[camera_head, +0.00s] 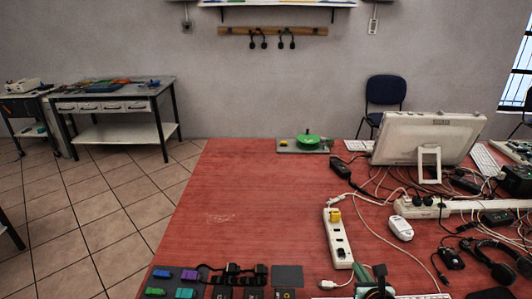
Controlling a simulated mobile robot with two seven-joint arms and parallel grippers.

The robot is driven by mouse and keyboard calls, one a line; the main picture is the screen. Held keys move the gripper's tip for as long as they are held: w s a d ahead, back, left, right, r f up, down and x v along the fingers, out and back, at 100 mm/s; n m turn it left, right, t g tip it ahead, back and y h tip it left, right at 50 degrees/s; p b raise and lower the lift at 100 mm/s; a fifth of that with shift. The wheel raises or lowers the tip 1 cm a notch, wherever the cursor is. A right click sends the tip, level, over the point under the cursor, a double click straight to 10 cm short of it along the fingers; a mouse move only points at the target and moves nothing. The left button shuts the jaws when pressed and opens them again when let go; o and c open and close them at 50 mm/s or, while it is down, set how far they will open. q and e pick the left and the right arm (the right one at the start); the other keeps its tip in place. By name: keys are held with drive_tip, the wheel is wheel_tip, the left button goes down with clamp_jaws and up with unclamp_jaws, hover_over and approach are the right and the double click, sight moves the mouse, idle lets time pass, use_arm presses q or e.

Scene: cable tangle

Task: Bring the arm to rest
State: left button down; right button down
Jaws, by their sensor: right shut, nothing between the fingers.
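My right gripper (380,273) seems to be the dark shape at the bottom edge, right of centre. Only a small part of it shows, over the near part of the red table (250,190). It is shut and empty, close to a green item (362,272) and the lower end of a white power strip (336,240). I cannot tell whether it touches either. A yellow plug (334,214) sits in the strip. My left gripper is not in view.
White and black cables tangle across the table's right half, around a monitor (425,138), a white mouse (400,228), a second power strip (465,207) and a headset (495,262). Small coloured blocks (188,275) lie at the front left. The table's left middle is clear.

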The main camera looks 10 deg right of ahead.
drive_tip(key=s+a+f+m+g+y, duration=0.15)
drive_tip(key=s+a+m+g, duration=0.45)
drive_tip(key=s+m, duration=0.8)
drive_tip(key=s+a+f+m+g+y, duration=0.15)
drive_tip(key=s+a+m+g, duration=0.4)
drive_tip(key=s+m, duration=0.85)
drive_tip(key=w+a+f+m+t+y, duration=0.2)
drive_tip(key=w+a+f+t, duration=0.4)
drive_tip(key=f, duration=0.4)
drive_tip(key=shift+w+f+m+t, duration=0.2)
drive_tip(key=shift+w+m+t, duration=0.4)
drive_tip(key=shift+w+t, duration=0.3)
